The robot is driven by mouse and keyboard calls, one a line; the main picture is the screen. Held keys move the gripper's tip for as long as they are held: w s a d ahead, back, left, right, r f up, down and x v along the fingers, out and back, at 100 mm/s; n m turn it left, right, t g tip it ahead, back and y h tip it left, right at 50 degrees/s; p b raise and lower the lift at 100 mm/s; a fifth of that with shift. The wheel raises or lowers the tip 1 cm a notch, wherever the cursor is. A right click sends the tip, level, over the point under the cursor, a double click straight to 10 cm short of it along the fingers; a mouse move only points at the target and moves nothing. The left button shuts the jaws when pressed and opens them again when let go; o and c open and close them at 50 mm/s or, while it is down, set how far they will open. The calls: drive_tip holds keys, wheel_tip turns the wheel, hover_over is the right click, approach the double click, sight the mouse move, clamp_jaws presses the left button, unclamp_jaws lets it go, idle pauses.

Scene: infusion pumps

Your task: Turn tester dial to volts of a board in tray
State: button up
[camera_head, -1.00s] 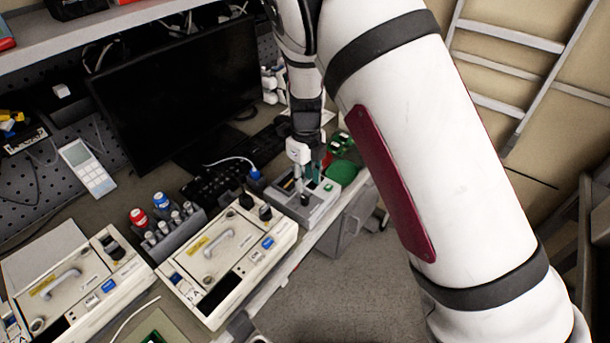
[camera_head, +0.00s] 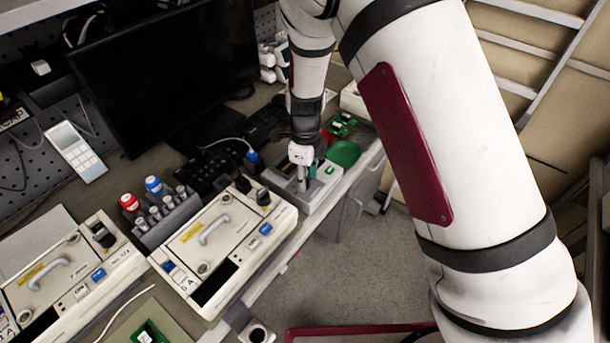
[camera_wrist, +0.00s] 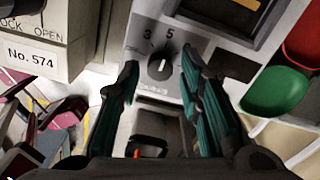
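The tester (camera_head: 322,196) is a pale grey box at the bench's front edge, right of the pumps. Its dial (camera_wrist: 160,66) is a dark round knob with a light pointer mark. The numbers 3 and 5 are printed above it, and other lettering is partly hidden. My gripper (camera_wrist: 160,72) is open, with one teal finger on each side of the dial. I see a gap between fingers and knob; contact is not visible. In the head view my gripper (camera_head: 303,180) points down over the tester. A green board (camera_head: 342,124) lies behind the tester.
A green dish (camera_head: 343,153) sits right behind the tester; a red one (camera_wrist: 303,40) shows beside the green one in the wrist view. A pump (camera_head: 215,240) stands close left of the tester. A monitor (camera_head: 165,70) stands behind. Floor (camera_head: 340,260) is open in front.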

drive_tip(key=shift+f, duration=0.15)
clamp_jaws()
drive_tip(key=m+p, duration=0.1)
drive_tip(key=m, duration=0.2)
drive_tip(key=m+p, duration=0.1)
drive_tip(key=m, duration=1.1)
drive_tip(key=shift+w+m, duration=0.1)
drive_tip(key=shift+m, duration=0.2)
drive_tip(key=shift+o, duration=0.2)
unclamp_jaws()
drive_tip(key=shift+r+p, duration=0.9)
drive_tip(key=shift+r, duration=2.55)
